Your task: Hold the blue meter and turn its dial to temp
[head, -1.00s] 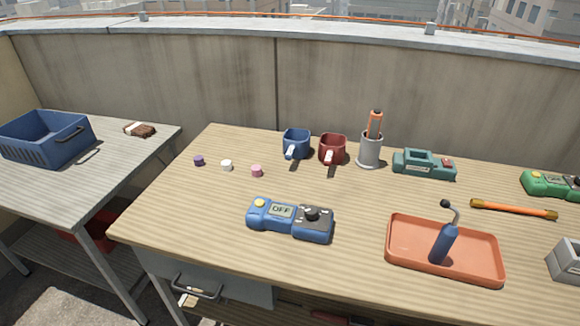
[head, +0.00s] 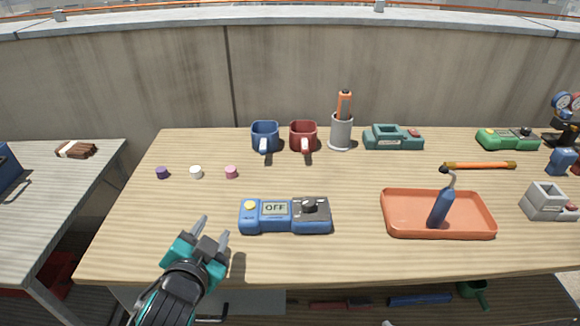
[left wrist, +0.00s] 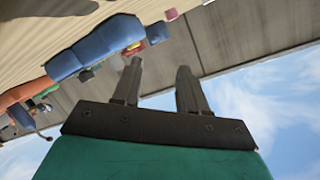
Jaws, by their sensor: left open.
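The blue meter (head: 285,214) lies flat on the wooden workbench, with a yellow button at its left end. Its display (head: 275,208) reads OFF, and its black dial (head: 310,205) sits on the dark right part. My left gripper (head: 215,232) is open and empty, at the front of the bench, left of the meter and apart from it. In the left wrist view, the two fingers (left wrist: 158,88) stand apart with nothing between them, and the blue meter (left wrist: 100,42) shows at upper left. My right gripper is in neither view.
Purple, white and pink caps (head: 231,172) lie behind the gripper. An orange tray (head: 391,228) with a blue bottle is to the right. Bench space around the meter is clear.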

